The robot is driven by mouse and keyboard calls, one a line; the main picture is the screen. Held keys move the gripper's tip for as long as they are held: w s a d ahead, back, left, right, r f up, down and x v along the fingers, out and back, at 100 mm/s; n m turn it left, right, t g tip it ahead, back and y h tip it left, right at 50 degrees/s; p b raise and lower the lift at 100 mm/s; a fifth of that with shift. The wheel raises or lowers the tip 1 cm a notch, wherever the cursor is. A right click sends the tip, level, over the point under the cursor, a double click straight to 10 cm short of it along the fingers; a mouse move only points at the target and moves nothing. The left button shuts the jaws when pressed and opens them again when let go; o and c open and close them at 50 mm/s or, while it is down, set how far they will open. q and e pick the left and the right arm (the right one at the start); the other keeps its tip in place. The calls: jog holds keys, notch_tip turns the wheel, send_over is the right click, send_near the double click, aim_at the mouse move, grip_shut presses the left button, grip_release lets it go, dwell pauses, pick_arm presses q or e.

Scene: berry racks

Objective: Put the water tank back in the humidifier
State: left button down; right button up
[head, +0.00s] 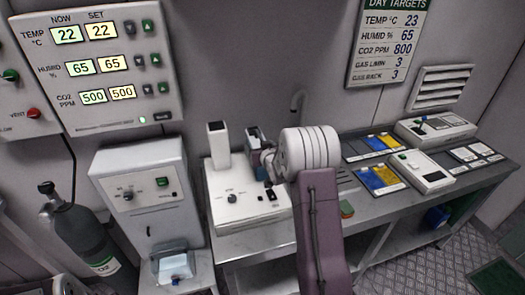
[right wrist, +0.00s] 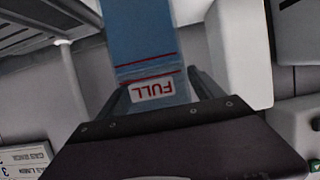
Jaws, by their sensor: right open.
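The water tank (head: 254,143) is a blue, see-through block standing at the back right of the white humidifier (head: 222,205), beside its square spout. In the right wrist view the tank (right wrist: 145,40) shows red lines and a white "FULL" label, upside down in the picture. My right gripper (head: 266,163) is at the tank, and its arm hides part of it. In the right wrist view the open gripper (right wrist: 158,80) has one finger on each side of the tank. The tank's lower end and its seat are hidden. My left gripper is not in view.
The humidifier stands on a grey bench (head: 252,241). A white cabinet (head: 145,215) with a knob and a small basin (head: 173,265) stand to the left, near a dark gas cylinder (head: 85,235). Control boxes (head: 427,170) and blue-yellow panels (head: 380,179) lie to the right.

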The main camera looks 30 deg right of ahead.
jog(key=v, duration=1.1)
jog(key=shift+s, duration=0.35)
jog(key=s+a+f+g, duration=0.1)
jog(key=a+f+g, duration=0.1)
jog(key=a+f, duration=0.1)
jog(key=s+a+f+g+y, duration=0.1)
jog(key=f, duration=0.1)
jog(key=shift+s+a+n, duration=0.25)
jog(key=shift+s+n, duration=0.05)
jog(key=shift+s, duration=0.05)
jog(key=s+a+f+g, duration=0.1)
jog(key=s+a, duration=0.1)
jog(key=s+a+f+g+y, duration=0.1)
jog(key=s+a+f, duration=0.1)
jog(key=shift+f+g, duration=0.3)
jog(key=shift+g, duration=0.1)
jog(key=s+a+f+g, duration=0.1)
jog(key=s, duration=0.1)
jog(key=s+a, duration=0.1)
jog(key=s+a+f+n+g, duration=0.1)
jog(key=s+a, duration=0.1)
jog(key=shift+s+f+g+y, duration=0.3)
jog(key=shift+f+y, duration=0.05)
jog(key=shift+y, duration=0.05)
jog(key=s+a+f+n+g, duration=0.1)
jog(key=s+a+g, duration=0.3)
jog(key=s, duration=0.5)
jog(key=shift+s+a+f+y, duration=0.25)
jog(key=shift+a+f+y, duration=0.1)
jog(key=shift+f+y, duration=0.05)
